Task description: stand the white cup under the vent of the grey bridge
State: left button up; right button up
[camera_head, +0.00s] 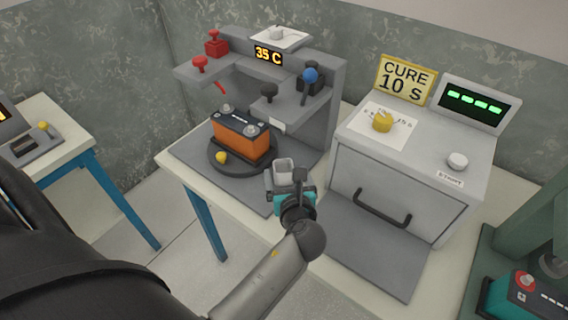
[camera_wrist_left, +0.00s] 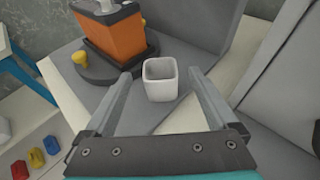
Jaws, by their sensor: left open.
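The white cup (camera_head: 283,166) is a small square open-topped cup, empty inside, at the front edge of the bridge's grey base. In the left wrist view the cup (camera_wrist_left: 160,85) stands upright between the fingers. My left gripper (camera_wrist_left: 159,76) is open, a finger on each side of the cup with gaps showing; in the head view the gripper (camera_head: 286,180) partly hides it. The grey bridge (camera_head: 337,85) stands behind, with a "35 C" display. I cannot pick out its vent for certain. My right gripper is not in view.
An orange battery (camera_head: 240,138) sits on a dark turntable (camera_head: 213,165) under the bridge, with a yellow knob (camera_head: 222,157) in front. Right of it is a grey curing box (camera_head: 400,175) with a black handle. Bare grey base lies between the turntable and the cup.

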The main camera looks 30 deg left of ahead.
pick_arm(q)
jog(key=p+v, duration=0.1)
jog(key=v, duration=0.6)
